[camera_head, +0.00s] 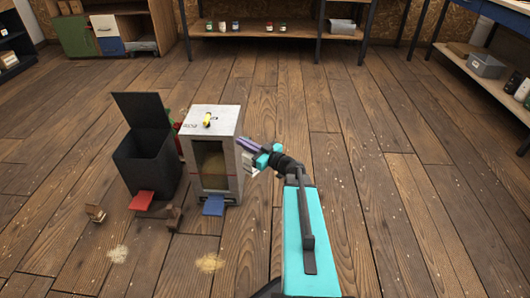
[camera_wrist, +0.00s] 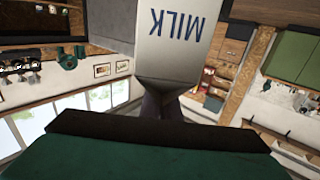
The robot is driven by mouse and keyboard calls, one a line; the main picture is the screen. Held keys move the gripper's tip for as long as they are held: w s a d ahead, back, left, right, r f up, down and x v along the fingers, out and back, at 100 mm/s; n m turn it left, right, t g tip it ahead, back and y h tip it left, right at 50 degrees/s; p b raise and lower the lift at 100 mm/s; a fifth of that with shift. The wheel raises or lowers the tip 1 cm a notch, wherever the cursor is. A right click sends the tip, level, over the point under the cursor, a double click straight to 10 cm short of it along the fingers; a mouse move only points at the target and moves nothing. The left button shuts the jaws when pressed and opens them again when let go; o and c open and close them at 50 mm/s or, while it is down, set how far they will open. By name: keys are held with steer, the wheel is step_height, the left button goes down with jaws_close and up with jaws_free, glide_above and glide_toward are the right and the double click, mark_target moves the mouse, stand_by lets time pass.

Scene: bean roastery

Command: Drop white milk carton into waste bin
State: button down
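The white milk carton (camera_wrist: 180,45) fills the upper middle of the wrist view, with dark "MILK" lettering upside down. Its tapered end sits between the dark fingers of my gripper (camera_wrist: 160,105), which look closed on it. In the head view my gripper (camera_head: 262,158) is just right of the grey cabinet-like bin, and a small whitish part of what looks like the carton (camera_head: 250,169) shows beside it. The grey bin (camera_head: 212,123) has a glass window with tan contents and a blue pedal. A black bin (camera_head: 148,165) with its lid raised and a red pedal stands to its left.
A small brown block (camera_head: 96,212) and pale spills (camera_head: 208,263) lie on the floor. A low shelf (camera_head: 260,30) with jars stands at the back, another shelf unit (camera_head: 488,85) at right. Open floor lies centre and right.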

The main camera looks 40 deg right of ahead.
steer(key=s+a+r+n+g+y, duration=0.1)
steer(key=a+r+n+g+y, duration=0.2)
steer(key=a+r, duration=0.5)
steer(key=a+r+n+g+y, duration=0.4)
steer(key=a+r+y, duration=0.3)
steer(key=a, duration=1.6)
steer(key=shift+s+r+n+y, duration=0.3)
steer(key=shift+s+r+n, duration=0.05)
steer(key=shift+n, duration=0.25)
